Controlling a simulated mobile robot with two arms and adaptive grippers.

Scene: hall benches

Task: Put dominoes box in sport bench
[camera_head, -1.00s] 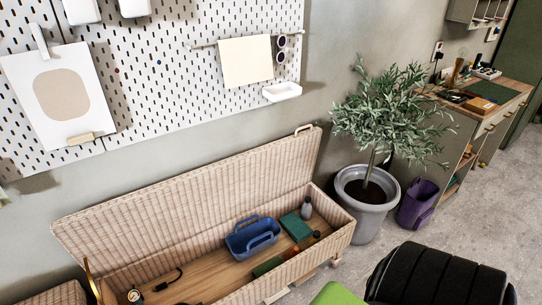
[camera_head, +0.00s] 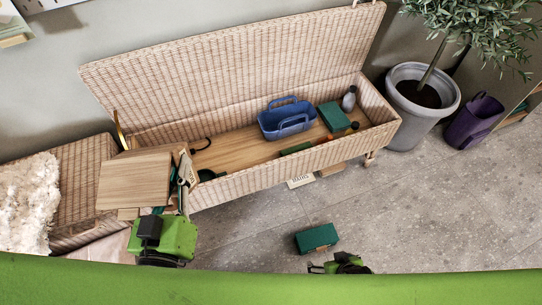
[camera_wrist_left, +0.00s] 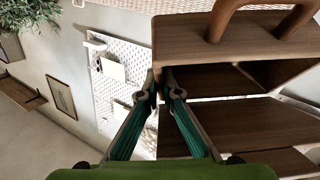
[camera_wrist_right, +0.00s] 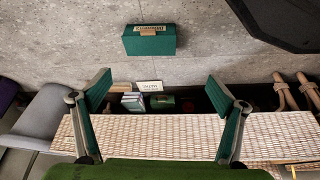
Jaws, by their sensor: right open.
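A green box with a pale printed label, apparently the dominoes box (camera_head: 317,238), lies on the floor in front of the wicker bench (camera_head: 240,182). It also shows in the right wrist view (camera_wrist_right: 150,40), ahead of my right gripper. The bench's lid stands open. My right gripper (camera_head: 343,264) is open and empty, on the near side of the box and apart from it; its spread fingers show in the right wrist view (camera_wrist_right: 160,92). My left gripper (camera_head: 184,175) is shut on the edge of a wooden carrier (camera_head: 135,180) with a brown handle (camera_wrist_left: 250,18).
Inside the bench are a blue caddy (camera_head: 286,121), another green box (camera_head: 333,116) and a grey bottle (camera_head: 349,98). A white label card (camera_head: 300,181) is at the bench's front. A potted tree (camera_head: 420,100) and purple bin (camera_head: 474,122) stand right. The floor around the box is clear.

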